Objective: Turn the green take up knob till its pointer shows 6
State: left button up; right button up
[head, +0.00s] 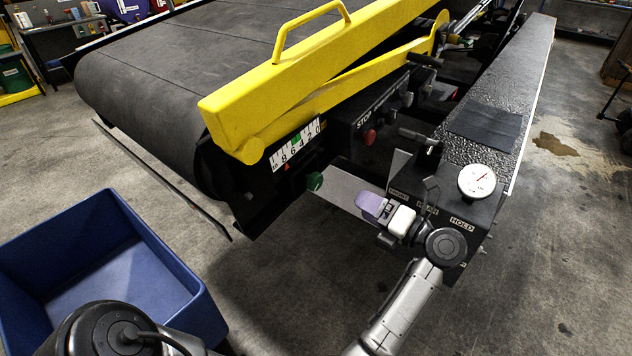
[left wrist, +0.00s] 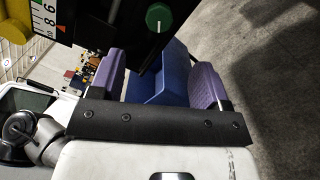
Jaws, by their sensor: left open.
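The green take up knob (head: 315,181) is on the dark side of the loader, below the number scale (head: 295,146). In the left wrist view the knob (left wrist: 159,17) shows a white line on its face. A red pointer (head: 287,166) sits under the scale near the 8; in the left wrist view this pointer (left wrist: 60,29) appears between 8 and 10. My left gripper (head: 372,205), with purple fingers, is open and empty, to the right of the knob and apart from it. In the left wrist view its fingers (left wrist: 155,78) are spread below the knob. My right gripper is not in view.
A yellow guard (head: 300,70) lies above the scale. A control box (head: 440,215) with a dial gauge (head: 477,181) and labels stands close behind my left gripper. A red button (head: 369,137) is above. A blue bin (head: 190,275) stands at lower left; the floor between is clear.

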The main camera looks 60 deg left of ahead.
aim_at(318, 183)
pick_arm(q)
jog(key=x, duration=0.4)
jog(key=b+x, duration=0.1)
jog(key=x, duration=0.8)
jog(key=shift+s+a+f, duration=0.15)
jog(key=shift+s+a, duration=0.05)
jog(key=shift+s, duration=0.3)
jog(key=c, duration=0.9)
jog(key=shift+f+n+b, duration=0.2)
jog(key=shift+n+b, duration=0.4)
jog(key=shift+b, duration=0.45)
jog(key=n+b, duration=0.6)
jog(key=b, duration=0.2)
jog(key=shift+f+n, duration=0.1)
jog(key=shift+n, duration=0.3)
jog(key=shift+r+n+g+b, duration=0.1)
jog(key=shift+n+g+b, duration=0.05)
jog(key=shift+n+b, duration=0.85)
jog(key=shift+r+n+g+b, duration=0.15)
jog(key=shift+n+b, duration=0.75)
jog(key=shift+n, duration=0.1)
